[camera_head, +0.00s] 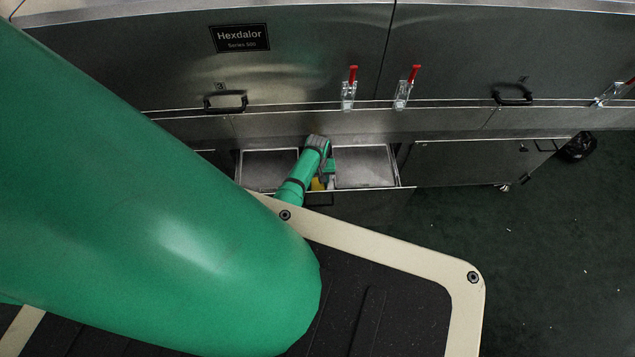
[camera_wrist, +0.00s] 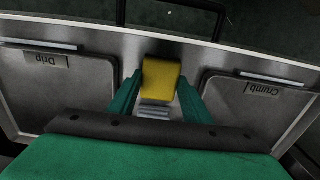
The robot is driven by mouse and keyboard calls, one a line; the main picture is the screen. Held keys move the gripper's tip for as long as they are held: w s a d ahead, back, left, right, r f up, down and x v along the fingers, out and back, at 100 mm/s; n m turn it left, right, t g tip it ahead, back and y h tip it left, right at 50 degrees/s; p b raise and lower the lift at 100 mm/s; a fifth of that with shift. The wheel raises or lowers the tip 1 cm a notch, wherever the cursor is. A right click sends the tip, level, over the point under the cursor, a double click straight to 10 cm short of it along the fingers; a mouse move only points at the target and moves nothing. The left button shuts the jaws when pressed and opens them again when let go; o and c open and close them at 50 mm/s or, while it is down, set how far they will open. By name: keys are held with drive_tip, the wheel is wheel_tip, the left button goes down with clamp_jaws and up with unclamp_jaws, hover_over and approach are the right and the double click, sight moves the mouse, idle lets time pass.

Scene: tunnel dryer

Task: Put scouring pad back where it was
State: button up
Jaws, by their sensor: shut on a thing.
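The yellow scouring pad (camera_wrist: 161,80) is between the two green fingers of my gripper (camera_wrist: 159,84) in the wrist view. My gripper is shut on it. The pad is over the narrow gap between two lidded trays in an open drawer. I cannot tell whether it touches the drawer floor. In the head view the pad (camera_head: 317,184) shows as a small yellow patch beside my gripper (camera_head: 326,174), which reaches down into the drawer. My wrist partly hides the gap there.
In the wrist view, one tray (camera_wrist: 55,90) is labelled "Drip" and the other (camera_wrist: 262,105) "Crumb". A grey ribbed piece (camera_wrist: 153,111) lies in the gap. The drawer's front wall (camera_head: 365,191) is close to my arm. A closed steel panel (camera_head: 470,163) stands to the right.

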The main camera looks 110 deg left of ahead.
sight(318, 184)
drive_tip(key=o, duration=1.1)
wheel_tip(318, 184, up, 12)
drive_tip(key=shift+w, duration=0.1)
idle(0.4)
